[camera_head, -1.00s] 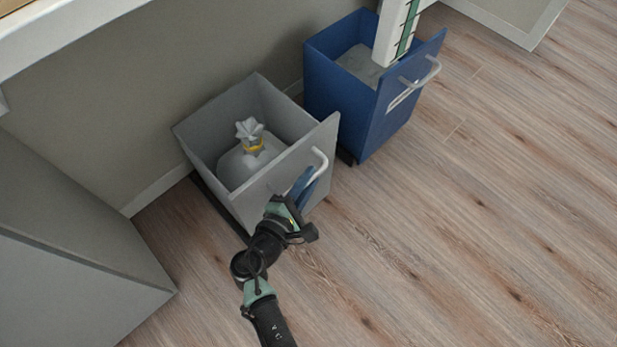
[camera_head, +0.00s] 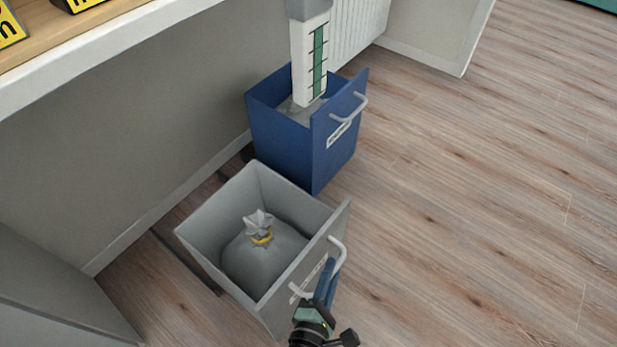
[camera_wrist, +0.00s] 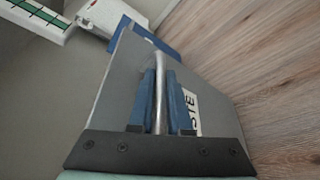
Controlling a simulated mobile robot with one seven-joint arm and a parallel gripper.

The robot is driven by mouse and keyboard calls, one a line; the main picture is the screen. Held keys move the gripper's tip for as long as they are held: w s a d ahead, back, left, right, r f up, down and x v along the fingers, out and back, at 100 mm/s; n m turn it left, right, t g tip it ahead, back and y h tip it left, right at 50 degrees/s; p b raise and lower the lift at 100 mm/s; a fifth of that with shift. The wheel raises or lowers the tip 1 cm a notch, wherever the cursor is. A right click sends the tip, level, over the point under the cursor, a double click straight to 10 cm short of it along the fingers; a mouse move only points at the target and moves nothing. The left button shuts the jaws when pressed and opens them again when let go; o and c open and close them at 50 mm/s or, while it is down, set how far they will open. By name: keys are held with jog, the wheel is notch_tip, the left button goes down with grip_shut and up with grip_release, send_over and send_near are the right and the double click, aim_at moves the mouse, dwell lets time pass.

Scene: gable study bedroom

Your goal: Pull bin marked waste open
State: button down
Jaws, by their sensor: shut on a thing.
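The grey bin (camera_head: 205,235) stands pulled out from under the counter at the lower middle of the head view. A tied grey bag (camera_head: 265,262) with a yellow band lies in it. Its front panel carries a light bar handle (camera_head: 337,256) and a white label, partly hidden by my gripper. In the wrist view the label (camera_wrist: 191,108) shows the letters "STE". My gripper (camera_head: 327,272) is shut on the handle. In the wrist view its two blue fingers (camera_wrist: 161,85) lie on either side of the bar handle (camera_wrist: 160,100).
A blue bin (camera_head: 283,148) with a handle stands pulled out beyond the grey bin. A white column with a green scale (camera_head: 308,65) shows above it. A grey cabinet (camera_head: 50,310) is at lower left. Wood floor (camera_head: 470,200) is clear to the right.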

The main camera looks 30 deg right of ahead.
jog(key=s+d, duration=0.2)
jog(key=s, duration=0.4)
jog(key=shift+s, duration=0.3)
jog(key=shift+d, duration=0.1)
jog(key=c, duration=0.9)
grip_release()
jog(key=shift+o, duration=0.2)
jog(key=p+v, duration=0.4)
jog(key=v, duration=0.9)
